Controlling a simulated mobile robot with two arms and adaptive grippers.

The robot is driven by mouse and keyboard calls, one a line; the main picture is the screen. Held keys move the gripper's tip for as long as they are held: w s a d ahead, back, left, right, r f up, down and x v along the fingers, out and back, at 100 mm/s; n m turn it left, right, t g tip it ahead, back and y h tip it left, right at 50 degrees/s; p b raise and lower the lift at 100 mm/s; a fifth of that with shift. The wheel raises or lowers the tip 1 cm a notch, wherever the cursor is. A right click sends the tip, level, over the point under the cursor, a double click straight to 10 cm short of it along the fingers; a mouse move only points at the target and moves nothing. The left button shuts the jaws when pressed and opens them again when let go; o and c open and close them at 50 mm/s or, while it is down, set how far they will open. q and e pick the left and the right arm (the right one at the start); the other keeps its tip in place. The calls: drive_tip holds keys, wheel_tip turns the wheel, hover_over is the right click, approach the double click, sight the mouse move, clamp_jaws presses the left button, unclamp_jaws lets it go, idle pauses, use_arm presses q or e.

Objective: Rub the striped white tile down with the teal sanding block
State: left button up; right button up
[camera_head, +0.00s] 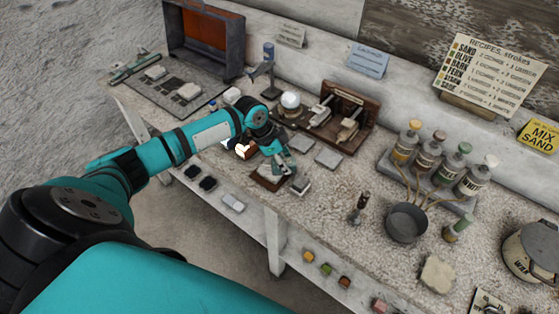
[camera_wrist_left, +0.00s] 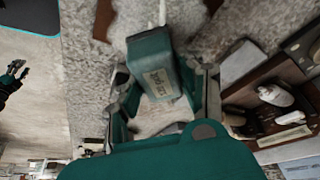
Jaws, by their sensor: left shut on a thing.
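My left gripper (camera_head: 282,163) is over the workbench, pointing down, shut on the teal sanding block. In the left wrist view the teal block (camera_wrist_left: 155,68) with a pale label sits between the fingers of the left gripper (camera_wrist_left: 160,80). Pale lines show on a greyish surface (camera_wrist_left: 144,14) just beyond the block; it may be the striped tile, but most of it is hidden. I cannot tell whether the block touches it. A brown wooden piece (camera_head: 266,180) lies under the gripper, with a pale block beside it. A dark gripper, apparently my right one (camera_wrist_left: 12,78), shows small at the left edge.
A wooden rack (camera_head: 345,117) stands behind the gripper, with flat grey tiles (camera_head: 328,157) before it. Bottles (camera_head: 450,163), a dark pan (camera_head: 406,222) and a lidded pot (camera_head: 533,250) are to the right. A small upright tool (camera_head: 359,205) stands near the front edge.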

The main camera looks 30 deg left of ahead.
sight(270, 171)
use_arm(q)
drive_tip(key=shift+s, duration=0.1)
drive_tip(key=shift+s+a+p, duration=0.4)
drive_tip(key=shift+s+a, duration=0.05)
drive_tip(key=shift+a, duration=0.15)
drive_tip(key=shift+s+a+f+p, duration=0.1)
drive_tip(key=shift+s+a+p, duration=0.35)
drive_tip(key=shift+s+a, duration=0.55)
drive_tip(key=shift+w+d, duration=1.5)
drive_tip(key=shift+d, duration=0.1)
drive_tip(key=shift+a, duration=0.1)
drive_tip(key=shift+s+a+r+p, duration=0.5)
drive_tip(key=shift+r+p, duration=0.25)
drive_tip(key=shift+p, duration=0.2)
drive_tip(key=shift+s+a+r, duration=0.15)
drive_tip(key=shift+a, duration=0.1)
